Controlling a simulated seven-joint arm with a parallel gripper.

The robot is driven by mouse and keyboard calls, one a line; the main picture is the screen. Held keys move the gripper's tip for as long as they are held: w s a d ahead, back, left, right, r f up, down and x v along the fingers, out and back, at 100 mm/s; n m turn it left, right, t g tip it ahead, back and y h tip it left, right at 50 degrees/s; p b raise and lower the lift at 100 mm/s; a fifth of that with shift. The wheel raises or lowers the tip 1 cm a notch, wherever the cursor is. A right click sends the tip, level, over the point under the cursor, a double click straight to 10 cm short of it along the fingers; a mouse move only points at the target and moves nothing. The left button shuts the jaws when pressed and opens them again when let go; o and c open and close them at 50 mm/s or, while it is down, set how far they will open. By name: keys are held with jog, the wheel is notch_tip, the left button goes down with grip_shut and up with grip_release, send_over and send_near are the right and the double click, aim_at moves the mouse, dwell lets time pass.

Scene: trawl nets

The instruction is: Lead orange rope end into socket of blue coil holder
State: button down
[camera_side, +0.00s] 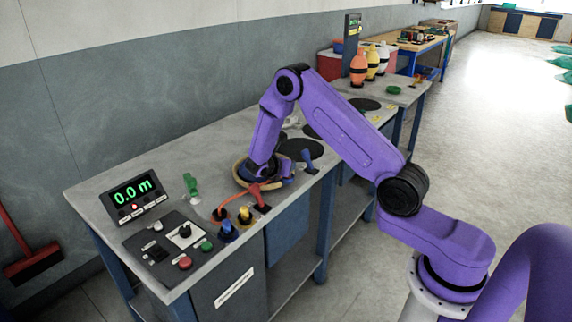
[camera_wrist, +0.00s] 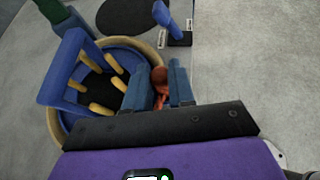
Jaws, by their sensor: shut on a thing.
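My gripper (camera_wrist: 160,88) has its two blue fingers shut on the orange rope end (camera_wrist: 159,77), which shows red-brown between them in the wrist view. The orange rope (camera_side: 236,198) runs across the bench in the side view, from an orange fitting toward my gripper. The blue coil holder (camera_wrist: 63,75) is at the left of the wrist view, a round base with a tan rim, yellow pegs and a raised blue frame. My gripper is over its right rim. In the side view the holder (camera_side: 240,174) is partly hidden by my arm. I cannot make out the socket.
A blue lever on a black base (camera_side: 309,158) stands right of the holder, and a red one (camera_side: 258,194) in front of it. A display (camera_side: 133,195) reads 0.0 m. A control panel (camera_side: 172,250) with buttons is at the bench's near end. Black discs (camera_side: 300,149) lie behind.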

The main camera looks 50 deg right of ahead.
jog(key=shift+f, duration=0.4)
jog(key=c, duration=0.9)
grip_release()
jog(key=shift+a, duration=0.1)
jog(key=v, duration=1.7)
jog(key=shift+a, duration=0.15)
jog(key=shift+r, duration=0.1)
